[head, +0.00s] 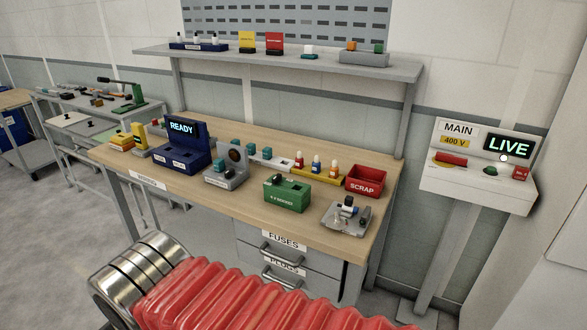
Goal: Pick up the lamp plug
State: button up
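A wooden-topped workbench (225,199) carries several small devices. I cannot tell for certain which object is the lamp plug. A grey tray (356,226) at the bench's front right corner holds a small dark-and-white part (348,205) and a clear piece (338,221). A yellow strip (312,175) further back holds several small upright pieces with white and coloured parts. A drawer (283,279) under the bench is labelled PLUGS and its contents are hidden. My gripper is not in view; only my red ribbed arm cover and a silver ringed part show in front.
A green box (287,194), a red SCRAP bin (365,182) and a blue READY unit (182,147) stand on the bench. A shelf (270,58) is above. A panel (478,185) reading MAIN 400 V, LIVE stands right. The bench's front strip is mostly clear.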

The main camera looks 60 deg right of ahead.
aim_at(317, 164)
jog(key=u, duration=0.45)
jog(key=i, duration=1.65)
jog(key=z, duration=2.5)
